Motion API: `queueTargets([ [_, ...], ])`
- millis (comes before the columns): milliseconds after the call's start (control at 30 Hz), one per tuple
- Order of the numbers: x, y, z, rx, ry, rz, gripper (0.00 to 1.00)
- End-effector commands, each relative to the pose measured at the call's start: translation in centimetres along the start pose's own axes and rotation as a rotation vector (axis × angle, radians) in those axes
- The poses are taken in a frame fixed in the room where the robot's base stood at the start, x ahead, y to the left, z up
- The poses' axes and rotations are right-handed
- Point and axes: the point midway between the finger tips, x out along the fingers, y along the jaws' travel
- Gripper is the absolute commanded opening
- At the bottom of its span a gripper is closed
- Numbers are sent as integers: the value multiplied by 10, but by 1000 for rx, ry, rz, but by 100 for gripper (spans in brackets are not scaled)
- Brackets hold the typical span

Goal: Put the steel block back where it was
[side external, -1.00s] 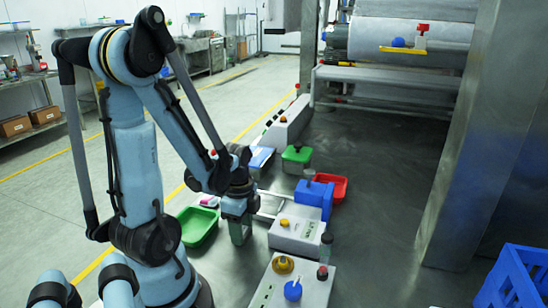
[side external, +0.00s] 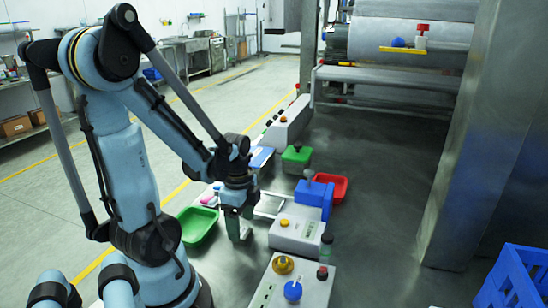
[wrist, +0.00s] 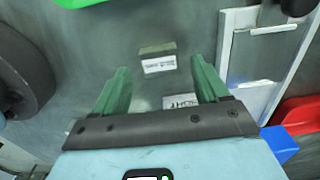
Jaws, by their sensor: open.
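My gripper (wrist: 157,82) is open. Its two green fingers stand apart in the wrist view, and nothing is clamped between them. A small grey-green block (wrist: 157,50), which looks like the steel block, sits on the metal table beyond the fingertips, roughly centred on the gap. A white printed label (wrist: 159,64) shows at its near side. A second white label (wrist: 180,101) lies closer in, partly hidden by the gripper's bar. In the side view my gripper (side external: 238,236) is low over the table beside the green tray; the block cannot be made out there.
The green tray (side external: 187,238) is left of my gripper. A grey box with a yellow knob (side external: 298,226), a blue box (side external: 314,192) and a red tray (side external: 341,184) are to the right. A control box (side external: 310,287) stands in front. The table's far right is clear.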

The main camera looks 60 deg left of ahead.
Motion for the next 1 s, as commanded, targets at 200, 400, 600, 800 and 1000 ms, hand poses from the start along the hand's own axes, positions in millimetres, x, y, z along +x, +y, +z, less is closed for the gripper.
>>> queueTargets([
  [200, -22, 0, 0, 0, 0, 0, 74],
  [400, -43, 1, 0, 0, 0, 0, 74],
  [600, -65, 1, 0, 0, 0, 0, 74],
  [800, -85, 0, 0, 0, 0, 0, 74],
  [1000, -96, 0, 0, 0, 0, 0, 74],
])
